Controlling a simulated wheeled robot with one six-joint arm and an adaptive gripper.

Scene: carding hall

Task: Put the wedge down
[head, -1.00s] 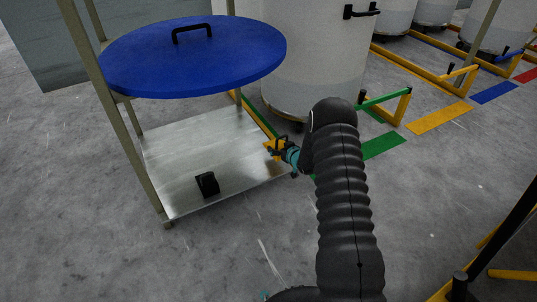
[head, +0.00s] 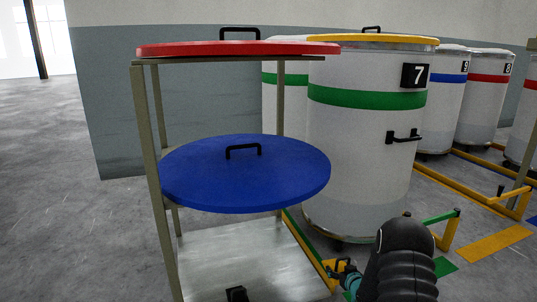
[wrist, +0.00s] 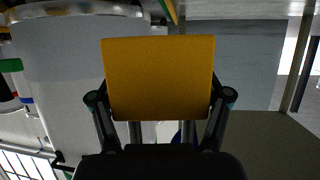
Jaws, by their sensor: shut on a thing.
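The yellow wedge (wrist: 160,75) fills the middle of the wrist view, between the two black fingers of my gripper (wrist: 161,100). My gripper is shut on it. In the head view, my gripper (head: 343,268) is low at right centre, at the right edge of the rack's bare metal lower shelf (head: 240,255). A small yellow part of the wedge (head: 331,268) shows there. I cannot tell whether the wedge touches the shelf.
A blue lid (head: 245,175) and a red lid (head: 235,48) lie above the lower shelf. A black object (head: 237,294) sits on that shelf. Can number 7 (head: 350,140) stands behind my gripper. Yellow floor frames (head: 470,190) lie to the right.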

